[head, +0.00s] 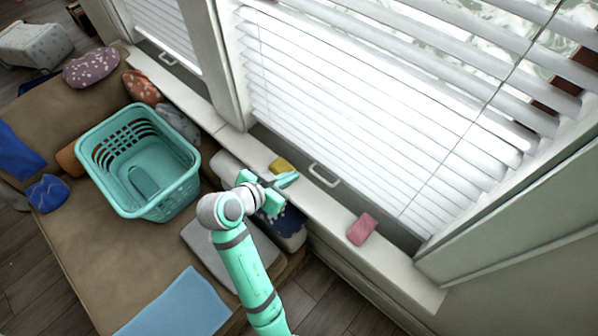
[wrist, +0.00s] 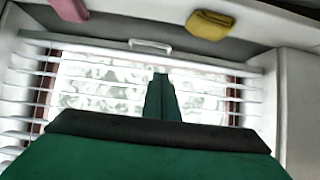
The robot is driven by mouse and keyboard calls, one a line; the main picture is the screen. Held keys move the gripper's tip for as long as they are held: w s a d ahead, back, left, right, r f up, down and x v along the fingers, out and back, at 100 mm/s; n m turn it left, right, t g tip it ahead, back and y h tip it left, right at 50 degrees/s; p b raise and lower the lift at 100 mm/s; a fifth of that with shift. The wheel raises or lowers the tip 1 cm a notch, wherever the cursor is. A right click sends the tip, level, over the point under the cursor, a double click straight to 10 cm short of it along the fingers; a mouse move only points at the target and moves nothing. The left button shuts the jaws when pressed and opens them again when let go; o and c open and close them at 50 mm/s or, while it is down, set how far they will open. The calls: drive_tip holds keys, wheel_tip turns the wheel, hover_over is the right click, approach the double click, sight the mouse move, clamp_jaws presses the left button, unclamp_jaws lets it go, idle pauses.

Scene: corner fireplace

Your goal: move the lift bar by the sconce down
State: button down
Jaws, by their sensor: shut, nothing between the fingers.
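A white loop-shaped lift bar (head: 323,175) sits at the bottom edge of the large window's blind. It also shows in the wrist view (wrist: 150,46), where the scene appears upside down. A second similar bar (head: 167,58) is at the bottom of the left window's blind. No sconce is visible, so I cannot tell from it which bar is meant. My gripper (head: 287,181) is shut and empty by the sill, a little left of the nearer bar and apart from it in the picture. In the wrist view my closed fingers (wrist: 161,96) point toward the blind.
A yellow item (head: 281,166) and a pink item (head: 362,229) lie on the white sill (head: 398,275). A teal laundry basket (head: 140,165) and several folded cloths and cushions rest on the brown bench at left. A wall bounds the window at right.

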drive_tip(key=s+f+x, duration=0.2)
drive_tip(key=x, duration=1)
drive_tip(key=shift+d, duration=0.4)
drive_tip(key=shift+f, duration=0.15)
wheel_tip(320, 180, down, 5)
drive_tip(key=shift+d, duration=0.1)
drive_tip(key=shift+f, duration=0.1)
drive_tip(key=shift+f, duration=0.1)
